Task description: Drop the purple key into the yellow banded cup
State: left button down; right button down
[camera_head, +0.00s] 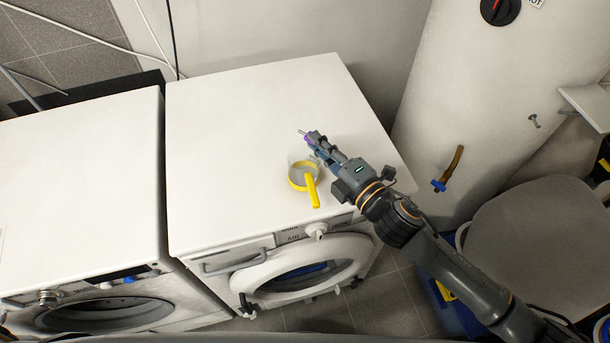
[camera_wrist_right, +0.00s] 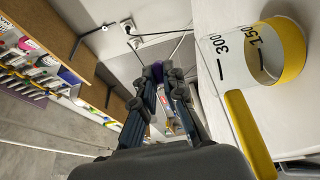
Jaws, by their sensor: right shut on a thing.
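The purple key (camera_head: 307,138) is held between the fingertips of my right gripper (camera_head: 312,139), above the white top of the right-hand washing machine. Only a small purple part of the key (camera_wrist_right: 157,73) shows between the fingers in the wrist view; the rest is hidden. The yellow banded cup (camera_head: 294,182) stands on the machine top, just below the gripper in the head view. It is pale, with a yellow band, a yellow handle and black volume marks. In the wrist view the cup (camera_wrist_right: 238,60) is to the right of the fingers. My left gripper is not in view.
The right-hand washing machine (camera_head: 230,130) has a wide clear top. Another white machine (camera_head: 80,190) stands at its left. A white tank (camera_head: 480,90) with a brown-and-blue tap rises at the right. A grey seat (camera_head: 535,240) is at the lower right.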

jog(key=shift+r, duration=0.1)
jog(key=c, duration=1.3)
grip_release()
jog(key=shift+c, duration=0.2)
jog(key=v, duration=1.2)
